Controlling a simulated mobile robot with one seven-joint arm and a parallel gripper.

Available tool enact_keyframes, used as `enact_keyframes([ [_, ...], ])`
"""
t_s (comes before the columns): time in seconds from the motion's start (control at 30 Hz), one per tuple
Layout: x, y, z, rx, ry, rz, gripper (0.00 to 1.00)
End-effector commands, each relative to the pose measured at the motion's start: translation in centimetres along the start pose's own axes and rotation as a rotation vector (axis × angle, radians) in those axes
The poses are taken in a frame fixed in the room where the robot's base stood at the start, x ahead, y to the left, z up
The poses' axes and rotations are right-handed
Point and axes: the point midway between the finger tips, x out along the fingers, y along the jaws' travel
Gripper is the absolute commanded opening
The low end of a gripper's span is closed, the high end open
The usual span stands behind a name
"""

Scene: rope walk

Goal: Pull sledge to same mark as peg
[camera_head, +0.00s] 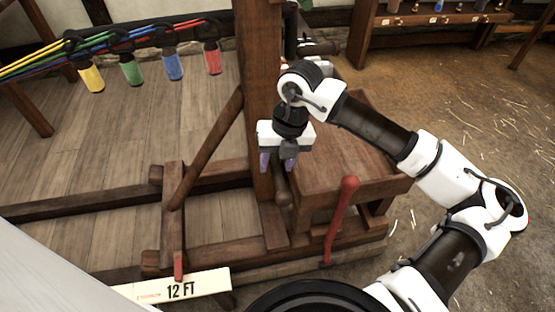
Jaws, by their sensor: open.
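The sledge (258,85) is a dark wooden frame with a tall post, a slanted brace and a box behind on the right, standing on low rails. A small red pointer (178,266) on its near side stands just above a white mark board (180,288) that reads "12 FT". My gripper (278,163) points down in front of the post, open and empty. A rounded wooden handle (283,190) shows just below its fingertips, apart from them as far as I can tell. I cannot make out a separate peg in this view.
A red-handled lever (343,210) rises at the sledge's near right. Yellow, green, blue and red strands with coloured bobbins (172,67) hang at upper left. A wooden bench (430,20) stands at the back right. The straw-strewn floor (480,110) at right is clear.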

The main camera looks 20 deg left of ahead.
Motion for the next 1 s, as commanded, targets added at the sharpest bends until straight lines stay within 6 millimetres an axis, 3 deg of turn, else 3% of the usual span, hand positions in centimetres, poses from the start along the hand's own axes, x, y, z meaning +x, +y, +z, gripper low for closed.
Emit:
enact_keyframes([
  [0.17,0.0,0.0,0.0,-0.001,0.000,0.000,0.44],
  [0.5,0.0,0.0,0.0,-0.001,0.000,0.001,0.01],
  [1.0,0.2,1.0,1.1,-0.003,-0.001,0.003,0.00],
])
